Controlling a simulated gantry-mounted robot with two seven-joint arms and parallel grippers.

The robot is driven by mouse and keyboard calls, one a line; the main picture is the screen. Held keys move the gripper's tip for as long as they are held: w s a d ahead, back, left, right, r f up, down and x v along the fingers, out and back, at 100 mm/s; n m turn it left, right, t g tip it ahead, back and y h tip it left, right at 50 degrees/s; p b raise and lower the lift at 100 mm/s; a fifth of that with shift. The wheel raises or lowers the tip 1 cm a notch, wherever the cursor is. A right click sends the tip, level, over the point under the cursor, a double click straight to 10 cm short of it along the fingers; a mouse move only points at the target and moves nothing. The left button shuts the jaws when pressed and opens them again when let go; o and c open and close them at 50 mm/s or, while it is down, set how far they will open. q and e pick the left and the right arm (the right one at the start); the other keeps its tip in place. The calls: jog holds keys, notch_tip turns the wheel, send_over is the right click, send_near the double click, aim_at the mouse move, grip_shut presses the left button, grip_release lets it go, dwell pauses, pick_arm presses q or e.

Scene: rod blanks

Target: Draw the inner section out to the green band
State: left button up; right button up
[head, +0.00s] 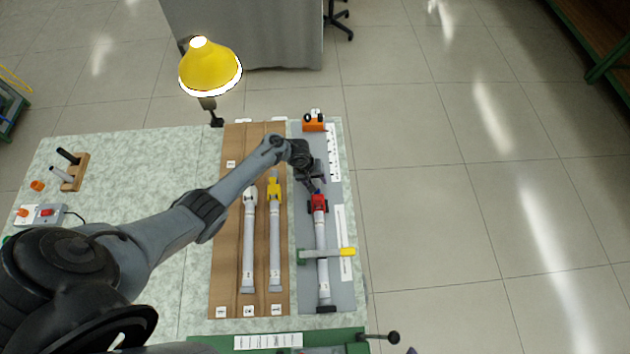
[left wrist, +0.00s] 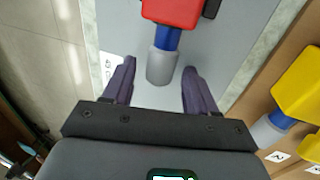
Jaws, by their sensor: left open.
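A rod with a red collar (head: 319,203) lies on a grey plate (head: 344,292) at the right of the table. In the left wrist view, the red collar (left wrist: 172,10) is at the top. A short blue length (left wrist: 168,39) and a grey end piece (left wrist: 160,67) stick out of it. My left gripper (left wrist: 159,68) is open, with one finger on each side of the grey end piece and gaps showing on both sides. The left gripper also shows in the head view (head: 314,187), at the collar end of the rod. I see no green band on the rod. My right gripper is not seen.
A green clamp with a yellow handle (head: 347,252) crosses the rod. An orange block (head: 314,123) stands at the plate's far end. A brown board (head: 233,283) left of it holds a white-capped rod (head: 249,240) and a yellow-capped rod (head: 274,235). A yellow lamp (head: 208,70) stands behind.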

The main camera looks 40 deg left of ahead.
pick_arm(q)
jog(key=shift+f, duration=0.1)
jog(key=shift+c, duration=0.3)
grip_shut()
jog(key=shift+w, duration=0.1)
